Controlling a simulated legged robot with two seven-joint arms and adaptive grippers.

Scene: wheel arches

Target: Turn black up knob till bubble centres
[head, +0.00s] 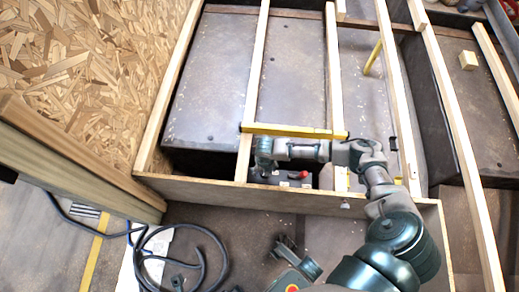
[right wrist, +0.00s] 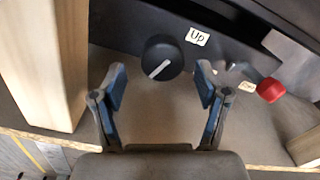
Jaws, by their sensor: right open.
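The black knob (right wrist: 162,57), with a white pointer line, sits on the dark unit beside a white "Up" label (right wrist: 197,36) in the right wrist view. My right gripper (right wrist: 161,80) is open, its blue-padded fingers apart just short of the knob and not touching it. In the head view my right gripper (head: 264,158) reaches down over the dark unit and hides the knob. A yellow level (head: 290,130) lies across the timbers; its bubble is too small to read. What appears to be my left gripper (head: 286,246) is low in the head view, jaws unclear.
A red knob (right wrist: 271,90) stands right of the gripper, near a partly hidden label. A timber post (right wrist: 45,60) rises close on the left.

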